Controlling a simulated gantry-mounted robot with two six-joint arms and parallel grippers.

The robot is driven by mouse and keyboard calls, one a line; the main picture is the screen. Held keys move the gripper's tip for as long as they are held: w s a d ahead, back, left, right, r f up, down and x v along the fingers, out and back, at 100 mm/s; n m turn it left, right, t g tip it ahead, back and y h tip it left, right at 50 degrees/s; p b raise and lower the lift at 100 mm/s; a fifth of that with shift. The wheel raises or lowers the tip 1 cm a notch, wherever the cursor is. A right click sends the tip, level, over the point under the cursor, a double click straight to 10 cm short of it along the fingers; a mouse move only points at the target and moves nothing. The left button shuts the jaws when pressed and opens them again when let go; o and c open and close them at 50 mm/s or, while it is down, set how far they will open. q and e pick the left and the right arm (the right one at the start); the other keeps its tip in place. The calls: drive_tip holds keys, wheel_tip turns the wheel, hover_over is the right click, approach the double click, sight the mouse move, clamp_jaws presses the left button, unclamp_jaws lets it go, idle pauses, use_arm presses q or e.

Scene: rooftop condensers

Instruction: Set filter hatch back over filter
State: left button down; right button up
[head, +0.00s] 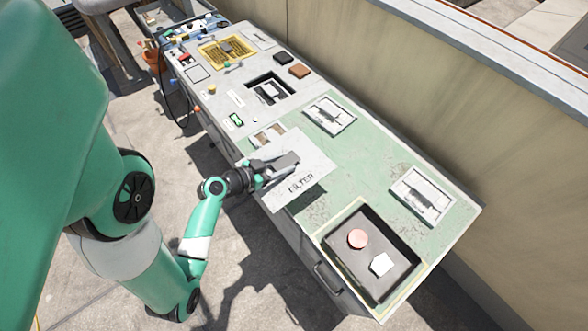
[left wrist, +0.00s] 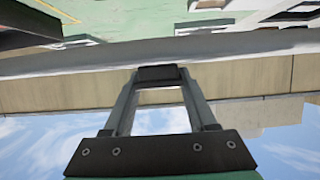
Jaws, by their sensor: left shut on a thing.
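The filter hatch (head: 305,184) is a flat pale grey plate lettered "FILTER" with a darker grey raised block (head: 284,161) on top. In the head view it lies over the near edge of the green bench top, and I cannot tell whether it touches the top. My left gripper (head: 279,171) is shut on the hatch at that block. In the left wrist view my left gripper's fingers (left wrist: 158,74) are close together; what they grip is not clear there. A small pale recess (head: 268,136) shows just behind the hatch. I cannot make out the filter itself. My right gripper is not in view.
A black tray (head: 345,268) with a pink round piece (head: 357,239) and a white piece (head: 381,264) sits at the near right. Two white framed recesses (head: 330,115) (head: 422,195) lie toward the wall (head: 430,120). Dark and brown blocks (head: 299,71) lie farther back.

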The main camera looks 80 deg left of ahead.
use_arm(q)
drive_tip(key=shift+s+a+r, duration=0.1)
drive_tip(key=shift+s+r, duration=0.1)
drive_tip(key=shift+s, duration=0.05)
drive_tip(key=w+d+m+t+h, duration=0.1)
drive_tip(key=w+d+m+h, duration=0.4)
drive_tip(key=w+d, duration=0.7)
drive_tip(key=w+d+m+t+h, duration=0.1)
drive_tip(key=w+d+m+h, duration=0.45)
drive_tip(key=d, duration=1.05)
drive_tip(key=s+a+r+n+y+p, duration=0.1)
drive_tip(key=a+r+n+p, duration=0.1)
drive_tip(key=r+p, duration=1.3)
drive_tip(key=s+a+r+n+y+p, duration=0.2)
drive_tip(key=r+p, duration=1.4)
drive_tip(key=p, duration=0.2)
drive_tip(key=shift+s, duration=0.2)
drive_tip(key=shift+d+y, duration=0.1)
drive_tip(key=shift+y, duration=0.15)
